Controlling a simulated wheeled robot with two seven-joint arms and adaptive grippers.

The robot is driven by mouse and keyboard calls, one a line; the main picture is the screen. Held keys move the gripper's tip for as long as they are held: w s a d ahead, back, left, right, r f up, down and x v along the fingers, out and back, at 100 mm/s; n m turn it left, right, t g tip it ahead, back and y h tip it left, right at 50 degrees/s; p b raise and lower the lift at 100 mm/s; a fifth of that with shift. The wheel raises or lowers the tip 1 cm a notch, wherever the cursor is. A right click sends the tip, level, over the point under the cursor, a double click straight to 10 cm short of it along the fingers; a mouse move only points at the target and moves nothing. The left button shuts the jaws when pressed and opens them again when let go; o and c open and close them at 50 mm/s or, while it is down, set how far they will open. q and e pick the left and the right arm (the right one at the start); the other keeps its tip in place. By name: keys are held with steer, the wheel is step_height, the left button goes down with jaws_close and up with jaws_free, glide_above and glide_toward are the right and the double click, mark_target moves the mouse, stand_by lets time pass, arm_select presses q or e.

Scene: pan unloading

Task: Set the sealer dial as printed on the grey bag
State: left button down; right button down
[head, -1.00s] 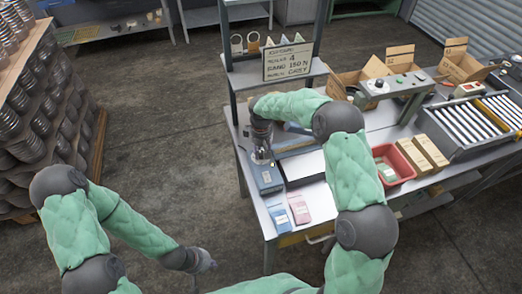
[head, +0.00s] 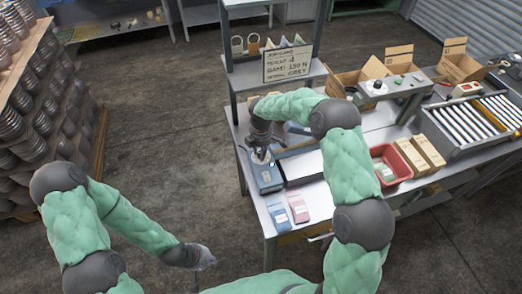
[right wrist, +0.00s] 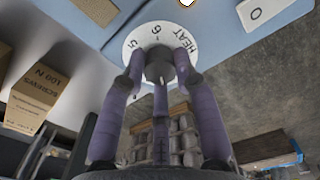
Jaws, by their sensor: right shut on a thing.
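The blue sealer (head: 265,180) stands at the table's near left corner. Its white dial plate (right wrist: 133,42), marked 5, 6 and HEAT, shows in the right wrist view around a dark round knob (right wrist: 160,66). My right gripper (head: 261,152) is at the sealer's top, its fingers (right wrist: 160,80) shut on the knob. The pointer setting is hidden. A blue bag (head: 278,215) and a pink bag (head: 298,207) lie on the near table edge; I cannot make out a grey bag. My left gripper (head: 205,258) hangs low, away from the table; its fingers are too small to read.
A red bin (head: 393,164), brown boxes (head: 425,152) and a roller conveyor (head: 468,122) stand to the right. A pallet of cans (head: 45,110) is at far left. The floor between is clear.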

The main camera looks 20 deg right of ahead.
steer(key=shift+n, duration=1.2)
steer(key=c, duration=0.9)
jaws_free()
steer(key=shift+c, duration=0.2)
step_height(320, 180, up, 12)
